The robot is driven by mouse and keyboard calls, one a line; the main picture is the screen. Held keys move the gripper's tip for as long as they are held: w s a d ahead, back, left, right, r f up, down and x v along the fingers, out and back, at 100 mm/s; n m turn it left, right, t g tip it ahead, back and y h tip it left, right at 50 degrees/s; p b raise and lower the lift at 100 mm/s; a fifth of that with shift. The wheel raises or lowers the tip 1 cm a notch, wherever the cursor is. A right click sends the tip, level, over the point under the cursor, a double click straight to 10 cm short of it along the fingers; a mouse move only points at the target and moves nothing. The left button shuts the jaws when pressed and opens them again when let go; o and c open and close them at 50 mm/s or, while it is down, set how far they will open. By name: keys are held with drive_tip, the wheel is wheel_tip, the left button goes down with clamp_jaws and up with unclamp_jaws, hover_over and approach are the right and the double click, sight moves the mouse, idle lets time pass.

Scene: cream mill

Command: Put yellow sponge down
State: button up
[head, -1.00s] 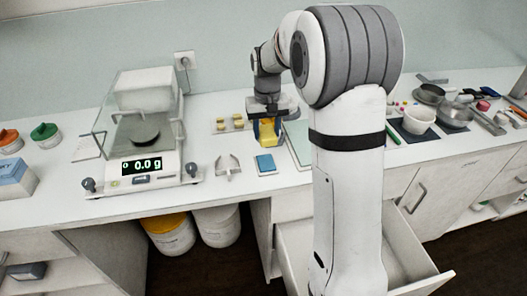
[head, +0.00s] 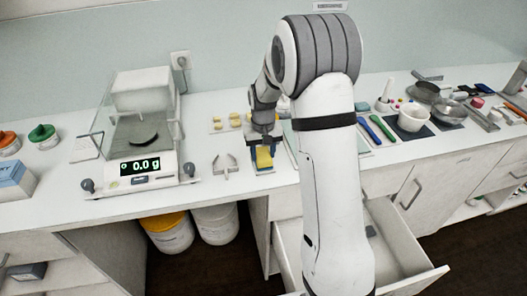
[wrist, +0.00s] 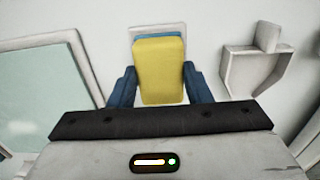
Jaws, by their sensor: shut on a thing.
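The yellow sponge (head: 264,157) is a flat yellow block between the blue fingers of my gripper (head: 262,160). In the wrist view the sponge (wrist: 159,70) fills the space between the two fingers (wrist: 160,88), and my gripper is shut on it. Below the sponge, a blue edge (wrist: 158,35) and a pale border show past its far end; this is the small blue pad on the counter. Whether the sponge touches the pad or hovers just above it, I cannot tell.
A grey-white forked holder (head: 225,166) stands left of my gripper. The balance (head: 150,165) reading 0.0 g is farther left. Small yellow pieces (head: 234,115) lie behind. A drawer (head: 400,262) hangs open below the counter (head: 215,185).

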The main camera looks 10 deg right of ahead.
sight(263, 155)
drive_tip(key=shift+f, duration=0.1)
drive_tip(key=o, duration=1)
drive_tip(key=shift+c, duration=0.2)
wheel_tip(263, 155, up, 12)
drive_tip(key=b, duration=0.1)
drive_tip(key=s+r+t, duration=0.1)
drive_tip(key=s+r, duration=0.2)
drive_tip(key=s, duration=0.4)
drive_tip(key=s+r+t, duration=0.1)
drive_tip(key=s+r, duration=0.2)
drive_tip(key=s, duration=0.5)
drive_tip(key=s+f+t, duration=0.1)
drive_tip(key=s+f, duration=0.1)
drive_tip(key=s, duration=1)
drive_tip(key=shift+s, duration=0.35)
